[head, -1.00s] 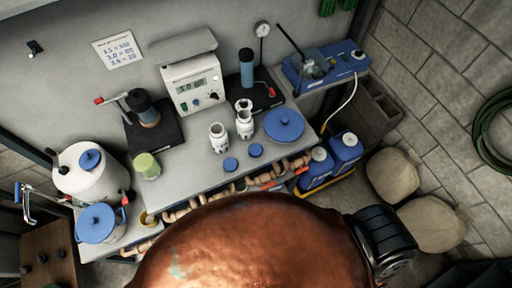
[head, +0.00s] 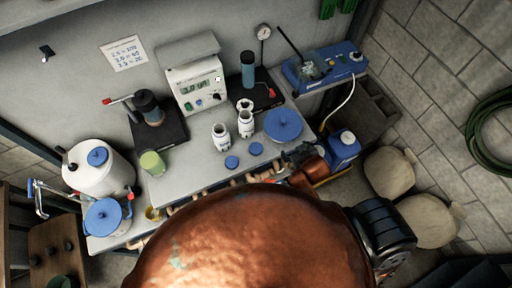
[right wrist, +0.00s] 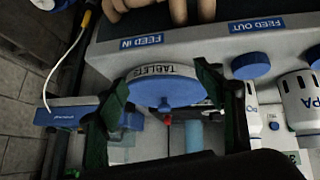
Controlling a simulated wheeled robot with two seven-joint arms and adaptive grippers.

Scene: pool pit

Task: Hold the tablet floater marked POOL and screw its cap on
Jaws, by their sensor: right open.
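Two white floaters stand upright on the grey bench in the head view: the left one (head: 221,137) and the right one (head: 245,123). In the right wrist view the nearer floater (right wrist: 298,100) shows the letters "PA"; the other floater (right wrist: 251,112) is partly hidden and its marking is unreadable. Two blue caps, left (head: 231,162) and right (head: 256,149), lie flat in front of them; one cap also shows in the wrist view (right wrist: 250,65). My right gripper (head: 298,152) is open and empty at the bench's front right edge, apart from the caps and floaters. My left gripper is out of view.
Pipes run below the front edge, beside a blue jug (head: 344,150).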

